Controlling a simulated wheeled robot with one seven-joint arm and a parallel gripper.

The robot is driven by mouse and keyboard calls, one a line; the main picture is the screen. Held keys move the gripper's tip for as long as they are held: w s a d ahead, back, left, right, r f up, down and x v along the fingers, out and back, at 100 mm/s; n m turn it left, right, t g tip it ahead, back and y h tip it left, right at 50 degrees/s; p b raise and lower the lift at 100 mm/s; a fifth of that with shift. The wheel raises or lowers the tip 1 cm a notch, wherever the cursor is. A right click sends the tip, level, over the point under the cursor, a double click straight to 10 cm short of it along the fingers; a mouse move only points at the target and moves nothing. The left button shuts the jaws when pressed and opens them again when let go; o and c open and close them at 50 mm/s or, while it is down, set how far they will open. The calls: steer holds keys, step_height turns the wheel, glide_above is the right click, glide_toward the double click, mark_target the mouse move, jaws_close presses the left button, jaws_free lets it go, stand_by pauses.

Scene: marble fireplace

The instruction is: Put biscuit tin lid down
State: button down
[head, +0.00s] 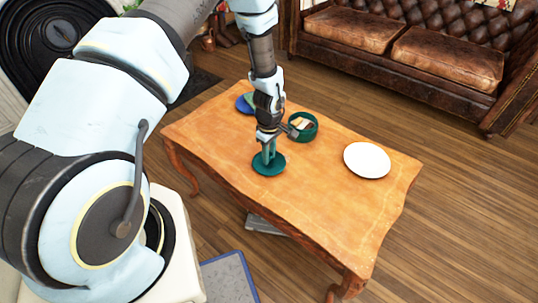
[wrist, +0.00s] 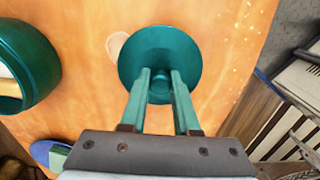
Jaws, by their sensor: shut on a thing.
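The biscuit tin lid is a round teal disc (head: 268,168) with a knob, near the front left edge of the wooden table. It also shows in the wrist view (wrist: 160,45). My gripper (head: 268,153) points down and is shut on the lid's knob, with a finger on each side of it in the wrist view (wrist: 160,88). The lid looks level and at or very near the tabletop; I cannot tell if it touches. The open teal tin (head: 315,131) stands behind and to the right of the lid, with pale pieces inside. It shows at left in the wrist view (wrist: 50,62).
A white plate (head: 367,160) lies at the table's right. A blue and green item (head: 244,103) lies at the back left, behind my arm. A pale oval patch (wrist: 116,44) shows beside the lid. The tabletop (head: 300,190) is clear in front and between lid and plate.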

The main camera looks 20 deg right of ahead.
steer(key=shift+f, duration=0.2)
steer(key=c, duration=0.6)
jaws_free()
steer(key=shift+c, duration=0.2)
step_height(320, 180, up, 12)
steer(key=shift+r+b, duration=0.15)
steer(key=shift+b, duration=0.25)
